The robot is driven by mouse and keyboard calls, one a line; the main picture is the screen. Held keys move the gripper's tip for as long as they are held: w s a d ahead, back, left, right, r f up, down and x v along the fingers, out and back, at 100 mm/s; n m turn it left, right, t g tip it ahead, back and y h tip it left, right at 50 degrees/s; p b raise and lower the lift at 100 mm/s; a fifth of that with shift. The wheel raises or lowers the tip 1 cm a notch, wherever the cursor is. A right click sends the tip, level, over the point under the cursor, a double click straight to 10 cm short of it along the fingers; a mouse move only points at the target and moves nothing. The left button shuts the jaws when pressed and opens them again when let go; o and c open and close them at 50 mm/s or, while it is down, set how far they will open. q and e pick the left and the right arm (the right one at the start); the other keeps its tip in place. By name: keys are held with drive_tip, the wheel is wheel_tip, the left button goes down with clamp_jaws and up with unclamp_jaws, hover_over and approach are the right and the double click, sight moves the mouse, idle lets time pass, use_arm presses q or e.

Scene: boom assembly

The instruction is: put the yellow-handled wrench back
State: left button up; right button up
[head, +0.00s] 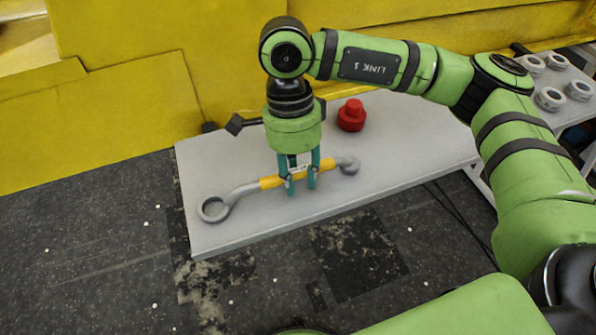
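The yellow-handled wrench (270,182) lies slantwise along the front part of the light grey table (215,165). Its larger grey ring end is at the left and its smaller grey end at the right. My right gripper (301,189) points down at the middle of the yellow handle. Its two teal fingers stand apart and overlap the handle in the picture, with some yellow showing between them. I cannot tell whether they touch it. My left gripper is not in view.
A red knobbed part (351,115) stands on the table behind the wrench. Several light ring-shaped parts (549,98) sit on a grey surface at the far right. A yellow wall-like structure (130,80) runs behind the table. The table's right part is clear.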

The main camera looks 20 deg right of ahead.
drive_tip(key=o, duration=0.5)
drive_tip(key=shift+c, duration=0.2)
drive_tip(key=v, duration=1.2)
